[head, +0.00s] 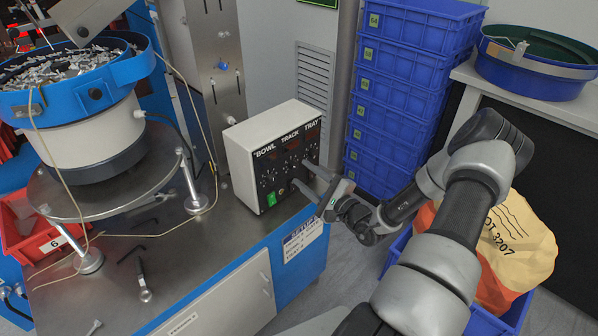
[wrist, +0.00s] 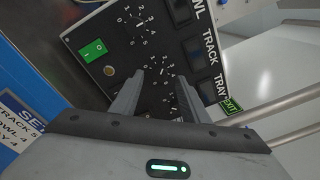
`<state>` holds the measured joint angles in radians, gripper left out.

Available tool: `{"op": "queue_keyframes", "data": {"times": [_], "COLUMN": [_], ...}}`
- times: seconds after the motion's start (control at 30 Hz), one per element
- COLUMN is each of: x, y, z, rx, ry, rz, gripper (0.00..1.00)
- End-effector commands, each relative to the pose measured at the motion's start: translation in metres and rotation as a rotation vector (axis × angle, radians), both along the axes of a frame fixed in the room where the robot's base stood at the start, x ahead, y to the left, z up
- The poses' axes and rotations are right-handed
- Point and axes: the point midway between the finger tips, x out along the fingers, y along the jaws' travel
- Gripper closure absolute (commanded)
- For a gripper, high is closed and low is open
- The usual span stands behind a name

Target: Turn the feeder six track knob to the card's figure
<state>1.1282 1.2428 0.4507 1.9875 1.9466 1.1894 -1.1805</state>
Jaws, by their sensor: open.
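The white control box (head: 262,150) has a black front panel lettered BOWL, TRACK and TRAY, with numbered dials below. In the wrist view the panel (wrist: 205,55) appears turned. The middle dial, in line with TRACK, is the track knob (wrist: 166,72); its pointer setting is too small to read. My gripper (head: 303,174) is open in front of the panel's lower right. In the wrist view its fingertips (wrist: 160,76) frame the track dial; contact cannot be told. The setup card (head: 302,239) is on the blue bench edge; in the wrist view the card (wrist: 18,132) is cut off, partly reading TRACK 5.
A green switch (wrist: 92,50) and the bowl dial (wrist: 133,24) sit beside the track dial. The bowl feeder (head: 80,115) stands left. A red bin (head: 28,232) is marked 6. Blue crates (head: 405,85) are stacked right.

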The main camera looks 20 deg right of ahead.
Motion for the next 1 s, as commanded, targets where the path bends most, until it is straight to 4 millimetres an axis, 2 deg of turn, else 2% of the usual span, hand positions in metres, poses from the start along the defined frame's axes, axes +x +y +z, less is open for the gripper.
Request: {"op": "queue_keyframes", "data": {"times": [0.1, 0.2, 0.57, 0.83, 1.0], "x": [0.017, 0.026, 0.032, 0.031, 0.031], "y": [0.005, 0.008, 0.009, 0.009, 0.009], "z": [-0.001, -0.001, 0.000, 0.000, 0.000], "rx": [0.000, 0.000, 0.001, 0.001, 0.007], "ry": [-0.001, 0.000, 0.000, 0.000, 0.003], "rz": [0.001, 0.001, 0.000, 0.000, 0.001], "gripper": [0.59, 0.59, 0.59, 1.00, 1.00]}}
